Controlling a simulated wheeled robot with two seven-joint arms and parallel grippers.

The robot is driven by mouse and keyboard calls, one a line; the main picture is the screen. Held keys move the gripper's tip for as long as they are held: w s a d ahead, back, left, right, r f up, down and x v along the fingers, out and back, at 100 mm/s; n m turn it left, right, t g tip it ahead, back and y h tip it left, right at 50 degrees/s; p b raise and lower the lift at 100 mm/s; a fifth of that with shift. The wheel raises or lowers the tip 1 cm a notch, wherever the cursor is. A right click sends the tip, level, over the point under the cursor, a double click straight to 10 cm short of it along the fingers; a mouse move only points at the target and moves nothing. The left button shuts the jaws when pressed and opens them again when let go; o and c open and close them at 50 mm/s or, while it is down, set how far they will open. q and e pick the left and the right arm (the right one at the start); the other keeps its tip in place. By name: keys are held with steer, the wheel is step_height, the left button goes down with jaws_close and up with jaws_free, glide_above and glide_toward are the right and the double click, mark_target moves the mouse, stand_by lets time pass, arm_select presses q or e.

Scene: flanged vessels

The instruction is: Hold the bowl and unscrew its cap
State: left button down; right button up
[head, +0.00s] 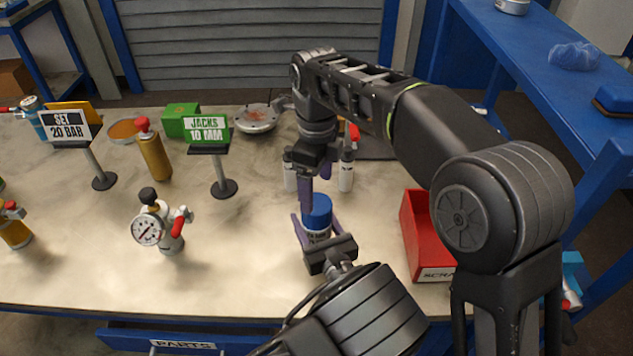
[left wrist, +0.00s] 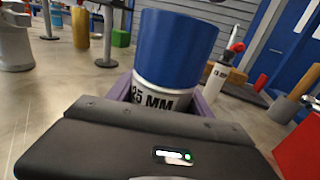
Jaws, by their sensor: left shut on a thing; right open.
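The bowl (head: 318,235) is a small white vessel with black print ending in "5 MM". It stands upright at the middle front of the table and also shows in the left wrist view (left wrist: 160,98). Its wide blue cap (head: 317,208) sits on top and fills the upper middle of the left wrist view (left wrist: 176,48). My left gripper (head: 314,228) is shut on the bowl from the front, purple fingers on either side below the cap. My right gripper (head: 315,186) points down just above and behind the cap, open, its purple fingers apart. Nothing shows between them.
White bottles (head: 346,170) stand just behind my right gripper. A red bin (head: 415,245) is at the right. A gauge valve (head: 160,228) and sign stands (head: 222,170) are at the left. A flanged vessel (head: 255,118) lies at the back.

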mark_target(316, 204)
steer(key=shift+f, duration=3.95)
steer(key=shift+c, duration=0.3)
